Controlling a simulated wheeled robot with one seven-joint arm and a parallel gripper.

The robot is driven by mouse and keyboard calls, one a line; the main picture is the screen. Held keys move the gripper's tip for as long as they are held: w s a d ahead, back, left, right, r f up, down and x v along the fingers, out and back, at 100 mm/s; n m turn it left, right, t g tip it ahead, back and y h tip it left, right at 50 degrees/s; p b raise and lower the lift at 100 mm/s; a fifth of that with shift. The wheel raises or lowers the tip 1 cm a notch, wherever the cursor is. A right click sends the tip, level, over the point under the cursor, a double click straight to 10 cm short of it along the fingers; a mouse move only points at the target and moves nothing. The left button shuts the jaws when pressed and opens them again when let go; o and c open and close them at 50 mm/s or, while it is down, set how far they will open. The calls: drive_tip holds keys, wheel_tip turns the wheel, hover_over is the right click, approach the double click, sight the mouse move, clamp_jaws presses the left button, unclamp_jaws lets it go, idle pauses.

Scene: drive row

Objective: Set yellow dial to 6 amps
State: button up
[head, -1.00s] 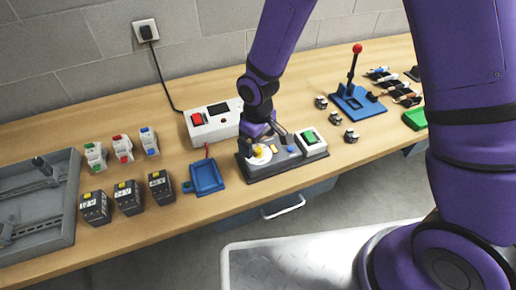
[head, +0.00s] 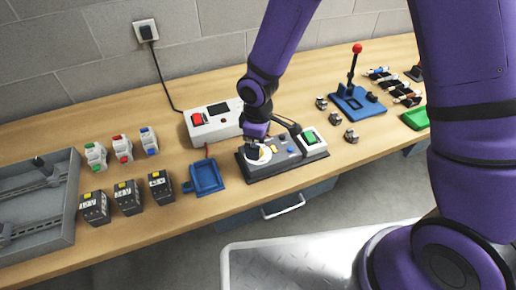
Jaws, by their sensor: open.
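The yellow dial sits on a white round scale (head: 254,157) at the left end of a dark grey control panel (head: 283,170). My gripper (head: 261,147) is open and points down at the dial, right over it. It hides most of the dial, and I cannot tell whether the fingers touch it. The pointer and the scale marks are too small to read.
A green-topped switch (head: 309,138) is at the panel's right end. A white power box (head: 212,121) with a red switch stands behind. A blue tray (head: 206,177) lies left of the panel. A red-knobbed lever (head: 357,48) stands to the right.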

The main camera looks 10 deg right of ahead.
drive_tip(key=shift+f, duration=0.15)
drive_tip(key=shift+f, duration=1.4)
